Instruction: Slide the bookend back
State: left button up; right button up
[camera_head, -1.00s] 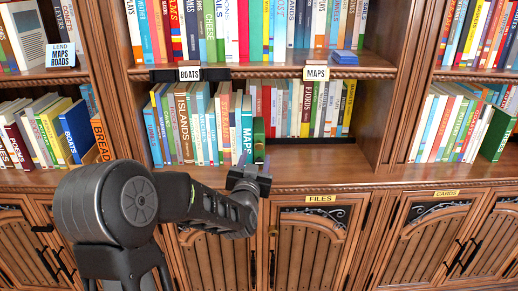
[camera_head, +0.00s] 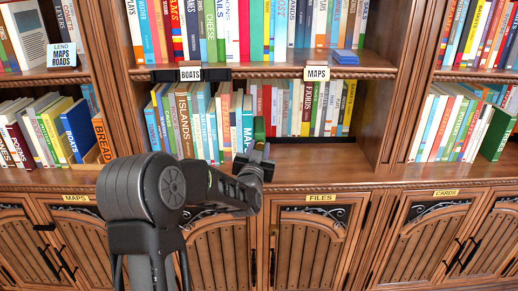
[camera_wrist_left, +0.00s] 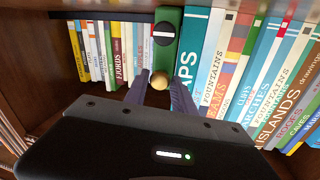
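The bookend (camera_head: 260,128) is a green upright block on the middle lower shelf, at the right end of the front book row beside the teal "MAPS" book (camera_head: 247,122). In the left wrist view the green bookend (camera_wrist_left: 166,45) shows a round black-and-white disc and a brass knob (camera_wrist_left: 157,80) on its near face. My left gripper (camera_head: 257,153) is in front of the bookend and hides its lower part. In the left wrist view its fingers (camera_wrist_left: 158,84) are apart, one on each side of the knob. I cannot tell whether they touch it. My right gripper is out of view.
Books (camera_head: 315,108) right of the bookend stand farther back. The shelf board (camera_head: 315,158) in front of them is clear. An upright divider (camera_head: 375,110) bounds the bay on the right. Cupboard doors, one labelled "FILES" (camera_head: 321,198), are below. The "BOATS" sign (camera_head: 190,73) hangs above.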

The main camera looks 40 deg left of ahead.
pick_arm(q)
grip_shut()
dwell(1.0)
